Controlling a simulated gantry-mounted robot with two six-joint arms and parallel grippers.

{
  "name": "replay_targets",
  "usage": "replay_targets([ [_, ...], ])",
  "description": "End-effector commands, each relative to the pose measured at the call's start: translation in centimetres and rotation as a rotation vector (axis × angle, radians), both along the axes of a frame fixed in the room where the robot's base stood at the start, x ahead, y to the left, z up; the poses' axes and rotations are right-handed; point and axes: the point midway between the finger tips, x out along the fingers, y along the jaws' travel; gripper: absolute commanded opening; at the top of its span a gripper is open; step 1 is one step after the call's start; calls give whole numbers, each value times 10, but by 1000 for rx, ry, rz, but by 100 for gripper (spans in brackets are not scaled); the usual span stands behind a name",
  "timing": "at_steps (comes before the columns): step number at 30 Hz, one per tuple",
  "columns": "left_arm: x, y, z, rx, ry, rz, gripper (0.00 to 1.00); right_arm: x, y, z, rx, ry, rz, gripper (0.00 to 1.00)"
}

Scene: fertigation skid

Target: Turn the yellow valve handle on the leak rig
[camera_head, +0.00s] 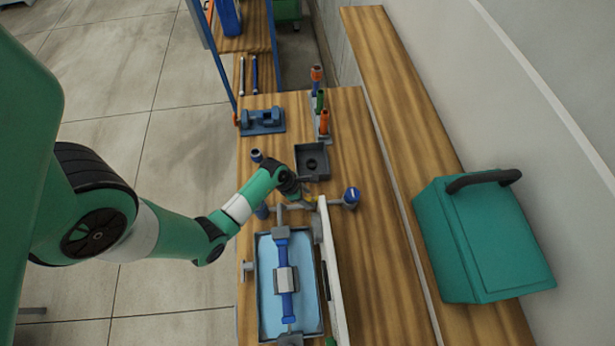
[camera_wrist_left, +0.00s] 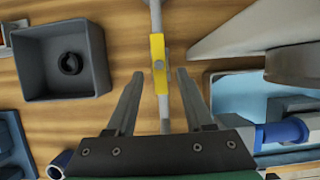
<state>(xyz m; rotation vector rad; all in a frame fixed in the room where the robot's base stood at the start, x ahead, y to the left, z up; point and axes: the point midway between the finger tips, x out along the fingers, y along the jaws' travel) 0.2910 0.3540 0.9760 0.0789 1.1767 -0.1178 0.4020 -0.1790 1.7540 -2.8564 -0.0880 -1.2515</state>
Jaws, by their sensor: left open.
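The yellow valve handle (camera_wrist_left: 158,62) is a short flat bar on a thin grey pipe in the left wrist view. My left gripper (camera_wrist_left: 160,88) is open, with one finger on each side of the pipe and handle. Gaps show between the handle and both fingers, and nothing is held. In the head view a bit of the yellow handle (camera_head: 313,199) shows beside my left gripper (camera_head: 304,194), which partly hides it. The leak rig's pale blue tray (camera_head: 263,285) holds a blue pipe with a grey block (camera_head: 286,280). My right gripper is not in view.
A dark square bin (camera_head: 312,177) with a black ring stands just beyond the handle. A white upright panel (camera_head: 333,275) borders the tray's right side. Coloured fittings (camera_head: 322,105) and a blue clamp (camera_head: 262,121) are farther back. A teal case (camera_head: 480,240) sits on the right ledge.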

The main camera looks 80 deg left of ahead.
Motion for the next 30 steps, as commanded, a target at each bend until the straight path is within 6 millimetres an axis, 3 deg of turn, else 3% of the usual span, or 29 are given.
replay_targets([
  [10, 3, 0, -7, 1, 0, 0, 52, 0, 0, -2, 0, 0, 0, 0],
  [19, 3, 0, -6, 0, 0, 0, 0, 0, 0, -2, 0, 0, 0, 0],
  [30, 3, 0, -6, -1, 0, -8, 0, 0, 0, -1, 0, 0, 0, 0],
])
